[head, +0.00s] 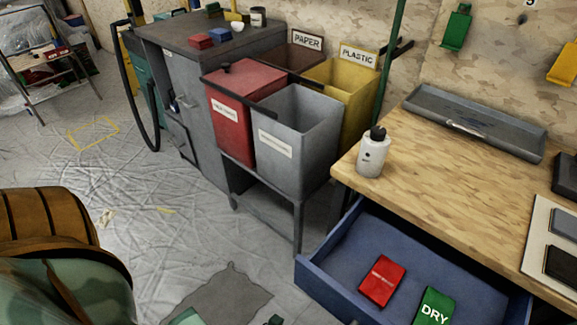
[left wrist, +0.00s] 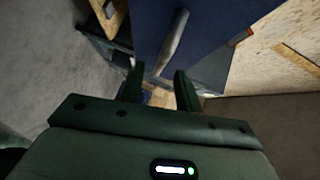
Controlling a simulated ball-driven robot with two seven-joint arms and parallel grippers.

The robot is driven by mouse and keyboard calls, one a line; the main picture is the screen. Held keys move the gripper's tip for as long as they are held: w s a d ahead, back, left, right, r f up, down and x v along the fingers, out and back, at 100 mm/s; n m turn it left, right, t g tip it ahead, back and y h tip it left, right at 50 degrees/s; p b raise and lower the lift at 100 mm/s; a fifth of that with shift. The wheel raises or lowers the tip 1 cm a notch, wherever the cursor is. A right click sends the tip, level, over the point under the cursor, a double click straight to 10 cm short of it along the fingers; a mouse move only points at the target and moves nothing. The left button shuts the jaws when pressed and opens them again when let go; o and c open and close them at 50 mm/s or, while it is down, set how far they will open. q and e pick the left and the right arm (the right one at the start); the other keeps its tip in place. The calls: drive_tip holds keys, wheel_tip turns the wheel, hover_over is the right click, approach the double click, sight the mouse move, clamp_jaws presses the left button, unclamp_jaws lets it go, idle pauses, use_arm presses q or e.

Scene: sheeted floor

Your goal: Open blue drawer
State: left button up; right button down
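The blue drawer (head: 340,248) is pulled out from under the wooden workbench, and its inside shows in the head view. A red packet (head: 382,281) and a green packet (head: 434,306) marked DRY lie in it. In the left wrist view, the blue drawer front (left wrist: 205,35) carries a silver bar handle (left wrist: 173,42). My left gripper (left wrist: 159,76) is open, its two fingers apart near the handle's lower end. I cannot tell whether they touch it. My right gripper is not in view.
The wooden workbench (head: 440,165) holds a white bottle (head: 372,156) and a grey tray (head: 470,122). Red, grey and yellow bins stand left of it, beside a grey cabinet (head: 200,100). The sheeted floor (head: 130,185) at left is mostly clear.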

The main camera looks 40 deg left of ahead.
use_arm(q)
drive_tip(key=p+v, duration=0.1)
drive_tip(key=v, duration=1)
drive_tip(key=shift+s, duration=0.2)
drive_tip(key=shift+a, duration=0.1)
